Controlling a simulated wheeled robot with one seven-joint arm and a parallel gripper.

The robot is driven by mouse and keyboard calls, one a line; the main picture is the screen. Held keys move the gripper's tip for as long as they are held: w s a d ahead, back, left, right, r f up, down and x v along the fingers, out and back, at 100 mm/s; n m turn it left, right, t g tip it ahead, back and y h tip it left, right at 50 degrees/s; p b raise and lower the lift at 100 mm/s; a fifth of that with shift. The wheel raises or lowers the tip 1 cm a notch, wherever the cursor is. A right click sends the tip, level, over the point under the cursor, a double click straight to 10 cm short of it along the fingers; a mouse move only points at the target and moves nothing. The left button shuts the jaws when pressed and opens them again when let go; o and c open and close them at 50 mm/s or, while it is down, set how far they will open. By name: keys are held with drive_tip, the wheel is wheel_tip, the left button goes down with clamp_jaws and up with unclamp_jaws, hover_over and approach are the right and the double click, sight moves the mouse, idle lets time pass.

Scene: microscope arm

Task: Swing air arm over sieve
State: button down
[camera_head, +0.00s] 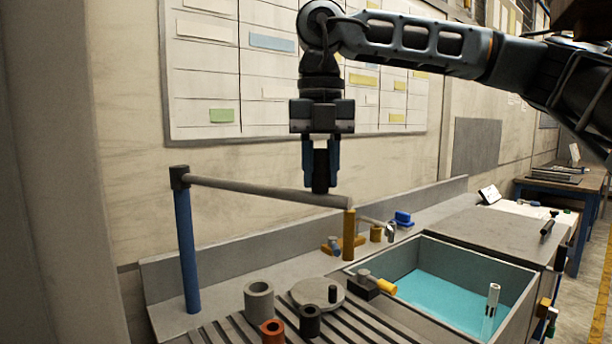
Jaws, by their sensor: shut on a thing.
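The air arm (265,191) is a long grey bar. It runs from the top of a blue upright post (187,250) at the left to a brass-coloured vertical nozzle (349,236) at its right end. My gripper (320,180) points down over the bar near that end, its blue fingers shut on a dark upright handle (320,172). The handle's lower end meets the bar in the picture. No sieve can be told for sure; a round grey disc with a dark peg (312,294) lies on the slatted counter below, in front of the nozzle.
A grey hollow cylinder (259,302), an orange ring (272,332) and a dark ring (308,322) stand around the disc. A basin (440,322) with turquoise liquid and a clear tube is at the right. A yellow-tipped tap (385,287) sits at its rim. The wall is behind.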

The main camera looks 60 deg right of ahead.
drive_tip(key=shift+r, duration=0.15)
drive_tip(key=c, duration=0.8)
unclamp_jaws()
drive_tip(key=shift+c, duration=0.2)
